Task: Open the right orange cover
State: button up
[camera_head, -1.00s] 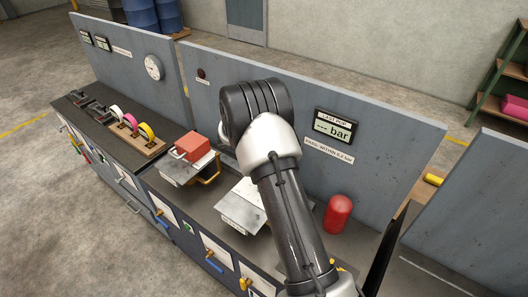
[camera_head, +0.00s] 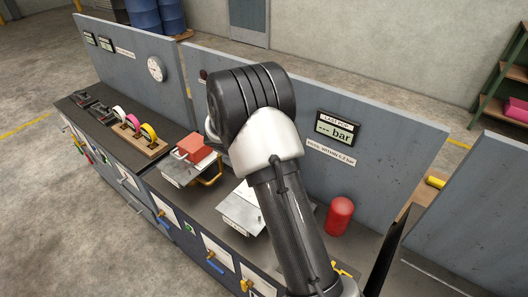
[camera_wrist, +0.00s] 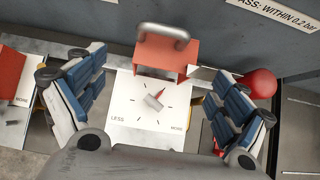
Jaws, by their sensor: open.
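The right orange cover (camera_wrist: 165,55), with a grey bar handle (camera_wrist: 163,34), stands at the far edge of a white plate (camera_wrist: 125,108) in the wrist view. The plate's dial with its small knob (camera_wrist: 153,101), marked LESS and MORE, is bare in front of it. My gripper (camera_wrist: 158,88) is open, its blue-padded fingers left and right of the plate, with nothing between them held. In the head view the right cover is hidden behind my arm; only part of its plate (camera_head: 240,210) shows.
A left orange cover (camera_head: 196,148) sits over its own plate, left of my arm. A red cylinder (camera_head: 339,215) stands to the right; it also shows near my right finger in the wrist view (camera_wrist: 259,83). A grey panel with a bar display (camera_head: 335,130) rises behind.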

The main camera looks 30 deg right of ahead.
jog(key=v, duration=0.5)
